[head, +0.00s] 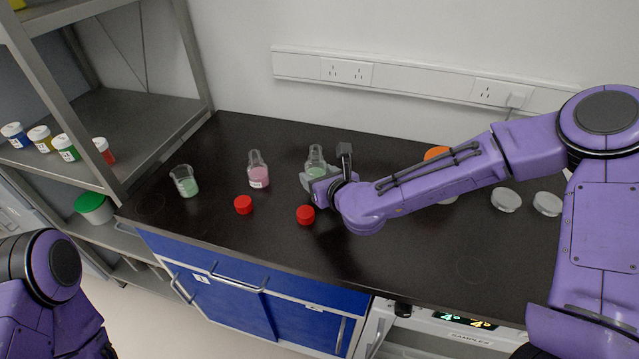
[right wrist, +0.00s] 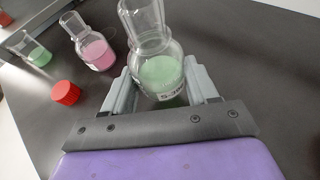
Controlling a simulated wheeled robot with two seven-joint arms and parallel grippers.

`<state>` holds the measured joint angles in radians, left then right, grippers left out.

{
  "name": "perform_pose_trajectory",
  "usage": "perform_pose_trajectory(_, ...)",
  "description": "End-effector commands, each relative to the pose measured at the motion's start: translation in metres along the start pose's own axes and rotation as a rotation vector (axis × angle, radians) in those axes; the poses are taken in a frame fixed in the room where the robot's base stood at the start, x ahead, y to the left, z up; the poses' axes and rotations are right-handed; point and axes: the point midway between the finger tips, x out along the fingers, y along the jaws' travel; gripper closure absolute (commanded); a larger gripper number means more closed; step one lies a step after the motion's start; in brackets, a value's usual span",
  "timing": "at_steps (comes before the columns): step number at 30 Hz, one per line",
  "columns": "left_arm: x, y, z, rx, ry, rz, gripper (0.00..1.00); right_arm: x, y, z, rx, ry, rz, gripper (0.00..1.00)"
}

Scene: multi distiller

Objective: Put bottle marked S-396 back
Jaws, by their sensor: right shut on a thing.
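The bottle with pale green liquid (head: 316,168) is at the middle of the dark bench in the head view. It is a clear, uncapped flask. My left gripper is out of view; only part of my left arm shows at the lower left.
A pink flask (head: 259,176) and a beaker of green liquid (head: 185,183) stand to the left. Red caps (head: 243,204) (head: 306,215) lie in front. An orange-topped container (head: 437,154) is partly behind my arm. Grey lids (head: 506,200) lie right. A shelf (head: 120,125) holds several jars.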

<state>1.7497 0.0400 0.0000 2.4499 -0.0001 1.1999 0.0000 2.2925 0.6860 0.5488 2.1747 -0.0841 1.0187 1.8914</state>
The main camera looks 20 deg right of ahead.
Motion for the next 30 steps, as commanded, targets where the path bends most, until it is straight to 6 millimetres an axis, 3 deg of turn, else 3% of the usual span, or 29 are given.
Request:
perform_pose_trajectory(6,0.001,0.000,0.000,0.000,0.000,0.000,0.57,0.017,-0.003,-0.030,-0.003,0.001,0.000,0.80)
perform_pose_trajectory(18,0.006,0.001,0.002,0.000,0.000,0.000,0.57,0.020,-0.003,-0.037,0.000,0.000,0.000,0.80)
perform_pose_trajectory(19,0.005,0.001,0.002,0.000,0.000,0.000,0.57,0.019,-0.003,-0.036,0.000,0.001,-0.001,0.35)
perform_pose_trajectory(21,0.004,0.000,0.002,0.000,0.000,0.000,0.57,0.019,-0.003,-0.035,-0.001,0.001,0.000,0.15)
perform_pose_trajectory(30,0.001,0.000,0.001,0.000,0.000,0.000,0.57,0.018,-0.003,-0.033,-0.001,0.000,0.000,0.15)
